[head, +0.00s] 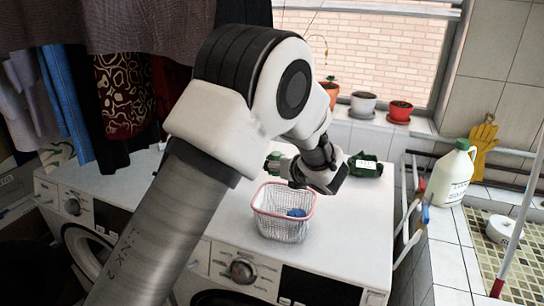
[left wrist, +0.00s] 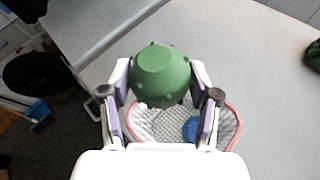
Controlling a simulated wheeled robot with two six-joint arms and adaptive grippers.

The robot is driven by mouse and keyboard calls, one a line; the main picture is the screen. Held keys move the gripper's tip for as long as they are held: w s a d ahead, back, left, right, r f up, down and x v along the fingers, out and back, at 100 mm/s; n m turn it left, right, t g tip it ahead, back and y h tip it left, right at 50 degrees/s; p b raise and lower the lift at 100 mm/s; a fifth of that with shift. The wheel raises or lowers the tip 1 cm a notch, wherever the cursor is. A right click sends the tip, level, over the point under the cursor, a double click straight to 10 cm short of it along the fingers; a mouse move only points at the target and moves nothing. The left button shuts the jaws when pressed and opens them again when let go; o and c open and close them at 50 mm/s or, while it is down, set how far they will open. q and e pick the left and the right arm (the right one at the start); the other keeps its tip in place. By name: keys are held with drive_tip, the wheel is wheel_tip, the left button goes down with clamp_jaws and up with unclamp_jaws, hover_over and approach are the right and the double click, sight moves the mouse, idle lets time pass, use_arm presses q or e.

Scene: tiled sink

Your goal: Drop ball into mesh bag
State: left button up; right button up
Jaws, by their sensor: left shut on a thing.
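My left gripper (head: 297,172) is shut on a green ball (left wrist: 160,74) with small knobs. The ball also shows partly in the head view (head: 273,160), beside the fingers. A white mesh bag with a pink rim (head: 272,228), shaped like an open basket, stands on the white machine top. The gripper and ball are above the far side of the bag, clear of its rim. A blue ball (head: 296,213) lies inside the bag, and both show in the left wrist view below the green ball. My right gripper is not in view.
A dark green item with a white label (head: 365,166) lies on the machine top behind the bag. Potted plants (head: 363,104) stand on the window sill. A white jug (head: 452,174) stands at the right. The machine top (head: 350,225) right of the bag is clear.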

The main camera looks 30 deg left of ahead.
use_arm(q)
drive_tip(key=f+b, duration=0.2)
drive_tip(key=f, duration=0.1)
drive_tip(key=d+f+b, duration=0.1)
drive_tip(key=f, duration=0.1)
drive_tip(key=shift+s+d+b, duration=0.1)
drive_tip(key=shift+s+b, duration=0.15)
drive_tip(key=shift+b, duration=0.15)
drive_tip(key=o, duration=0.9)
drive_tip(key=shift+s+d+r, duration=0.1)
drive_tip(key=shift+d, duration=0.15)
drive_tip(key=o, duration=0.3)
drive_tip(key=shift+s+d+r, duration=0.1)
drive_tip(key=shift+s+d, duration=0.05)
drive_tip(key=shift+d, duration=0.05)
drive_tip(key=shift+o, duration=0.2)
drive_tip(key=v, duration=0.7)
drive_tip(key=shift+d, duration=0.1)
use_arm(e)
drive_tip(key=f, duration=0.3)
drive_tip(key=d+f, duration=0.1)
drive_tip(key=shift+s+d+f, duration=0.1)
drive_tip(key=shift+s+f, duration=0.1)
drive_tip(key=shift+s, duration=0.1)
